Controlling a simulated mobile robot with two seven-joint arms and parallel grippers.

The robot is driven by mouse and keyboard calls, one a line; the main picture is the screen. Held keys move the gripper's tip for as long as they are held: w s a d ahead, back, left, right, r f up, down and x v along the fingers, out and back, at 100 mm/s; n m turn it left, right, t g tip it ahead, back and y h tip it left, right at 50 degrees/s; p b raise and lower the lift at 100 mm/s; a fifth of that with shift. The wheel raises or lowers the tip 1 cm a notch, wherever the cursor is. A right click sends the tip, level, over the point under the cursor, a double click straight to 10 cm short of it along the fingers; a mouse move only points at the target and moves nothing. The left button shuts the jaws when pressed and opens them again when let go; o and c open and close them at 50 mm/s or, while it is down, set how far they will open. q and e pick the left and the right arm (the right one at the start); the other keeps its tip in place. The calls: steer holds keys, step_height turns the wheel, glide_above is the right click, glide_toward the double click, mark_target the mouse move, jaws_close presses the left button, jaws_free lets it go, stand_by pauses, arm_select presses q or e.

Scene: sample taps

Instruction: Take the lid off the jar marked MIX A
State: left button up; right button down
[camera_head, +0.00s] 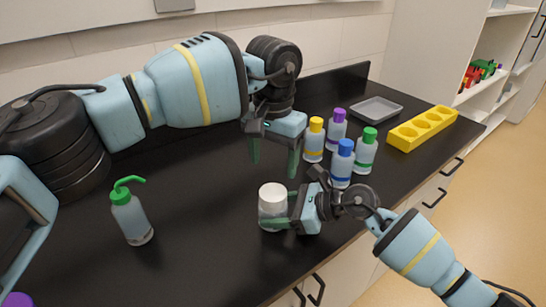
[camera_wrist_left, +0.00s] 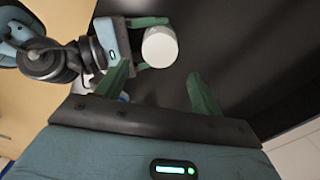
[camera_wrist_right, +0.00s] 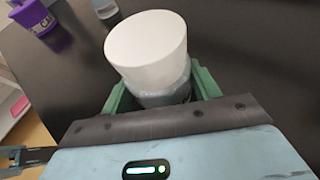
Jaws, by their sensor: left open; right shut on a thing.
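A jar (camera_head: 270,213) with a white lid (camera_head: 271,193) stands upright at the middle of the black counter. Its marking cannot be read in these views. My right gripper (camera_head: 278,216) is shut on the jar's body below the lid, with a finger on either side, as the right wrist view shows; the lid (camera_wrist_right: 146,48) is on the jar. My left gripper (camera_head: 274,168) is open and empty, pointing down above and slightly behind the jar. The lid also shows in the left wrist view (camera_wrist_left: 160,47), just beyond the open fingers.
Several capped bottles stand right of the jar, such as a blue-capped one (camera_head: 342,164) and a yellow-capped one (camera_head: 314,140). A green-topped wash bottle (camera_head: 130,215) stands at left. A grey tray (camera_head: 376,110) and yellow rack (camera_head: 424,128) are at the far right. Left-centre counter is clear.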

mark_target(273, 192)
arm_select(q)
steer(key=shift+f, duration=4)
